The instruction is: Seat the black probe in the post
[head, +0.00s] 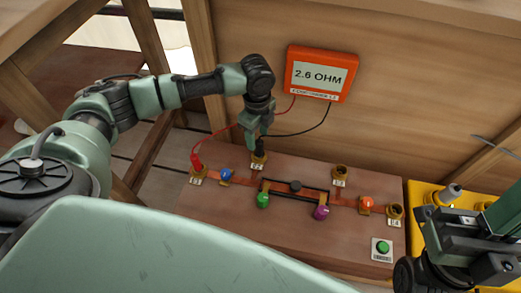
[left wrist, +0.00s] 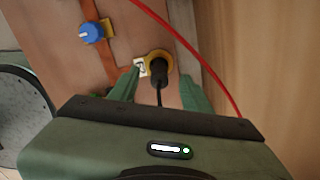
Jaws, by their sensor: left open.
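The black probe (head: 259,147) stands in a labelled brass post (head: 257,161) at the back edge of the brown board. In the left wrist view the probe (left wrist: 158,72) sits inside the post's brass ring (left wrist: 168,63), its black lead running toward me. How deep it sits I cannot tell. My left gripper (head: 253,138) is over this post, its fingers (left wrist: 160,90) apart on either side of the probe with visible gaps. My right gripper (head: 455,238) is at the lower right; its fingertips are not clear.
A red probe (head: 196,161) stands in the left post. Two brass posts (head: 341,172) (head: 395,211) are empty. Blue (head: 226,174), green (head: 263,199) and purple (head: 321,212) knobs rise from the board. An orange meter (head: 320,92) reads 2.6 OHM. A yellow tray (head: 424,200) lies right.

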